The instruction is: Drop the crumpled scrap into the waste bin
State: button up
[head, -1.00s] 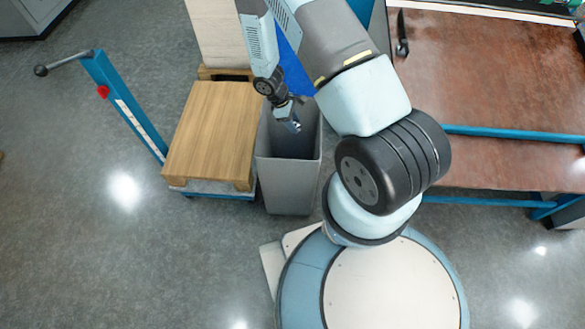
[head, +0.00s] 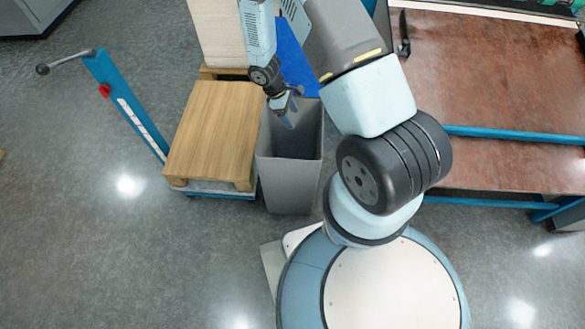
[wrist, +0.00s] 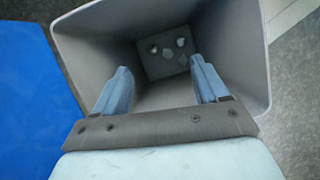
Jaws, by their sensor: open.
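The grey waste bin (head: 288,187) stands upright on the floor, open at the top. My gripper (head: 290,118) points down over its mouth in the head view. In the wrist view, the bin's inner wall (wrist: 95,40) surrounds the two blue fingers of my gripper (wrist: 161,70). The fingers are wide apart with nothing between them. A few small pale lumps (wrist: 181,43) lie on the bin's floor; I cannot tell whether one of them is the crumpled scrap.
A wooden board stack on a pallet (head: 213,130) stands close left of the bin, beside a blue trolley handle (head: 125,105). A blue sheet (wrist: 30,90) lies beside the bin. A brown-topped table (head: 490,95) is at the right.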

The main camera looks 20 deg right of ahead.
jog(key=v, duration=0.9)
jog(key=shift+r, duration=0.3)
jog(key=shift+r, duration=0.1)
